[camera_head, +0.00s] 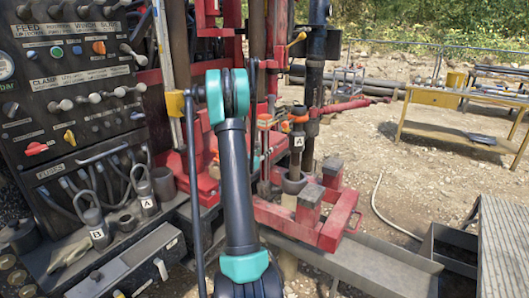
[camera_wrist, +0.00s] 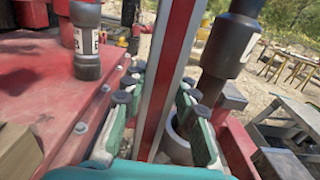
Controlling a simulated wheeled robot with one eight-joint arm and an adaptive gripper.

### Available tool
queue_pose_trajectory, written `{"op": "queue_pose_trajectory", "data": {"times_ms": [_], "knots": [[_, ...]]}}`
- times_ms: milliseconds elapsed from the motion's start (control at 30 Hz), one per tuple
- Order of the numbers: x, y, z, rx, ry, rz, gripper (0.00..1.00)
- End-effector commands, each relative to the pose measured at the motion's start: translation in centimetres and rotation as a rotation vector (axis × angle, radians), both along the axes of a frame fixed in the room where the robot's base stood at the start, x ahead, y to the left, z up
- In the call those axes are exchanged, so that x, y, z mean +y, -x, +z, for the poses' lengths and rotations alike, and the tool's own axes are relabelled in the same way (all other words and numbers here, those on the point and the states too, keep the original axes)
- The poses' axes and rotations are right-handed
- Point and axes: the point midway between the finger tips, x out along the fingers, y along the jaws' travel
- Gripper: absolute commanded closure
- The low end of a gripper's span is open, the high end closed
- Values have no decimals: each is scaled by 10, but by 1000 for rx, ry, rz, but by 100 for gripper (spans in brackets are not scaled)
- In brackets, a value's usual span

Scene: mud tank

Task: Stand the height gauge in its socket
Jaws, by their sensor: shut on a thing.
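My gripper's teal fingers (camera_wrist: 160,115) with dark pads show in the wrist view, on either side of a long, slanting red bar (camera_wrist: 175,65) with pale edges. The bar appears to be the held height gauge, but its ends are out of view. In the head view my arm hides most of the gripper. Right of the fingers, a grey ring-shaped holder (camera_wrist: 176,148) sits low down, below a dark pipe (camera_wrist: 232,45) with a pale label. The holder also shows in the head view (camera_head: 293,182). I cannot tell whether it is the gauge's socket.
A red deck (camera_wrist: 45,85) carries a dark cylinder (camera_wrist: 87,45) marked B. The control panel (camera_head: 75,80) stands left in the head view, with cups (camera_head: 163,185) below. A metal trough (camera_head: 370,268) lies front right. Open gravel and a yellow table (camera_head: 437,98) lie beyond.

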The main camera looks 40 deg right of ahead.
Motion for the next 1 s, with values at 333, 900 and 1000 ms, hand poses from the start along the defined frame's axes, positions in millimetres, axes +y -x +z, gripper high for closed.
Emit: {"op": "queue_pose_trajectory", "data": {"times_ms": [333, 900, 1000], "knots": [[0, 0, -1, -1, -3, -1, 48], [51, 20, -1, -1, -3, 3, 48], [62, 25, -1, -1, -3, 1, 48]]}}
